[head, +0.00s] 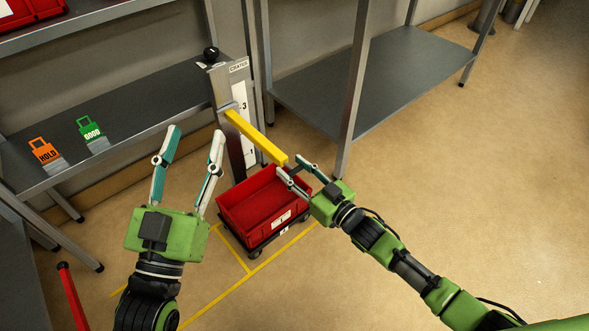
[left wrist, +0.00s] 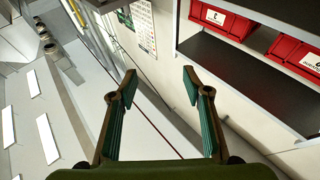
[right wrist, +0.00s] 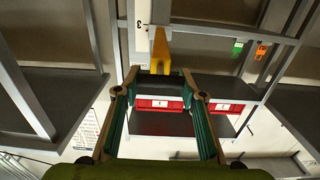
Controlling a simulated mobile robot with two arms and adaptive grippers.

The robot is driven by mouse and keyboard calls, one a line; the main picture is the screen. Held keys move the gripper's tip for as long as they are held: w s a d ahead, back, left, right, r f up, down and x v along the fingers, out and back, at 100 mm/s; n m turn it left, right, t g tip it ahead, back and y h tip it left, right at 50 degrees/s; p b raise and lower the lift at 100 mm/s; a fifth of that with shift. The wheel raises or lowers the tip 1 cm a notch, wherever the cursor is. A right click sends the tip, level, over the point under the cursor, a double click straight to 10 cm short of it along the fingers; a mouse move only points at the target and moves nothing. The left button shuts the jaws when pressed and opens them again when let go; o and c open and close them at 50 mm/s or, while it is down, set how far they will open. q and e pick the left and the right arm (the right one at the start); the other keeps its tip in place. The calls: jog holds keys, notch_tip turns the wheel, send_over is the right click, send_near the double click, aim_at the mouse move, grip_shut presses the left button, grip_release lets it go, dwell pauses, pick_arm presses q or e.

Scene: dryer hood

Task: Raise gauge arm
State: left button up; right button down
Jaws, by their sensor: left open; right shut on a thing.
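The gauge arm (head: 257,136) is a yellow bar that sticks out from an upright grey gauge post (head: 228,125) with a white numbered scale (head: 240,110). It stands out over a red crate (head: 262,207) on the floor. My right gripper (head: 290,168) is at the bar's free end, shut on it; the fingers hide part of the grip. In the right wrist view the yellow bar (right wrist: 160,48) lies ahead between the fingertips, with a dark piece at its near end. My left gripper (head: 196,133) is open and empty, raised left of the post.
The red crate rests on a low dark dolly inside yellow floor lines (head: 235,248). A grey shelf (head: 120,115) with an orange HOLD tag (head: 43,150) and a green GOOD tag (head: 90,128) is at left. Another grey shelf (head: 375,75) stands behind right. Floor at right is clear.

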notch_tip(320, 180, up, 2)
jog(key=shift+w+r+p, duration=0.1)
jog(key=shift+r+p, duration=0.05)
jog(key=shift+p, duration=0.45)
pick_arm(q)
notch_tip(320, 180, down, 13)
jog(key=a+g+y+p, duration=0.1)
jog(key=a+g+y, duration=0.15)
jog(key=g, duration=0.45)
pick_arm(e)
jog(key=shift+r, duration=0.6)
jog(key=shift+r+p, duration=0.75)
jog(key=shift+p, duration=0.1)
jog(key=shift+r+p, duration=0.45)
jog(key=shift+r, duration=0.05)
pick_arm(q)
jog(key=s+a+f+g+y, duration=0.2)
jog(key=s+a+f+g, duration=0.1)
jog(key=s+f+g, duration=0.4)
jog(key=shift+s+a+f+n+g, duration=0.3)
jog(key=shift+s+f, duration=1.5)
jog(key=shift+f, duration=0.55)
pick_arm(e)
jog(key=c, duration=1.4)
grip_release()
jog(key=shift+o, duration=0.7)
jog(key=shift+f, duration=0.1)
